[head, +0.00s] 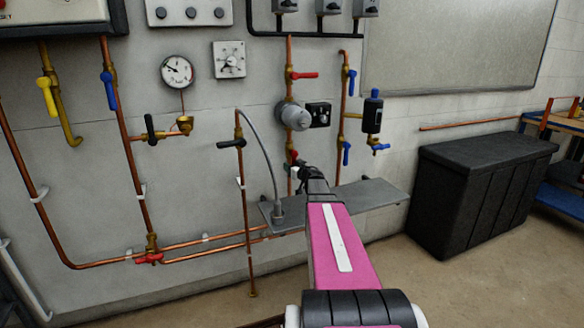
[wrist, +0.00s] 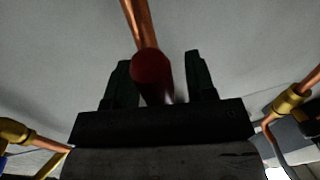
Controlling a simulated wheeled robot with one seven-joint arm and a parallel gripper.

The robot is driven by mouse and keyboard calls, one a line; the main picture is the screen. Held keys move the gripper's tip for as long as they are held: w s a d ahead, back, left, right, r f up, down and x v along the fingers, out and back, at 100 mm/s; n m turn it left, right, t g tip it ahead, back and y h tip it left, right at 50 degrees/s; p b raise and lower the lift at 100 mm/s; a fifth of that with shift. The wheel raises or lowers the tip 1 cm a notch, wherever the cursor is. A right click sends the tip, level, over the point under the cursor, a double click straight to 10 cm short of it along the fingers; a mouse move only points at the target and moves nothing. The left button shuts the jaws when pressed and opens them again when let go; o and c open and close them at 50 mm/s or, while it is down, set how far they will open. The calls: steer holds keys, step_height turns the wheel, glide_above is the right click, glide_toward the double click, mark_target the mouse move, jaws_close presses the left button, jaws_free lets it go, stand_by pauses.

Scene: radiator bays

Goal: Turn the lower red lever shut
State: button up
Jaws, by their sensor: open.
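The lower red lever (head: 293,155) is on the vertical copper pipe behind the shelf, below the grey round pump. Only a small part of it shows in the head view, as my gripper (head: 298,169) covers the rest. In the wrist view the dark red lever (wrist: 150,67) appears nearly end-on, between the two dark fingers of my gripper (wrist: 158,80), with a gap on its right. The fingers are apart and not closed on it. The upper red lever (head: 305,75) on the same pipe points right, across the pipe.
A grey shelf (head: 372,194) lies below my gripper. A grey pump (head: 293,116) is just above it. A blue-handled pipe (head: 347,153) stands to the right. Another red lever (head: 149,258) is low at left. A black chest (head: 470,190) stands at right.

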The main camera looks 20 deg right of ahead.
jaws_close()
steer(key=shift+a, duration=0.1)
steer(key=a+r+m+t+h, duration=0.1)
steer(key=a+r+m, duration=0.2)
steer(key=m, duration=0.7)
steer(key=a+r+m+t+h, duration=0.1)
steer(key=a+r+m+h, duration=0.1)
steer(key=m, duration=0.8)
steer(key=shift+s+a+r+t, duration=0.15)
steer(key=shift+a+r+t, duration=0.25)
steer(key=shift+r, duration=0.55)
steer(key=shift+a+m, duration=0.1)
steer(key=shift+m, duration=0.2)
jaws_free()
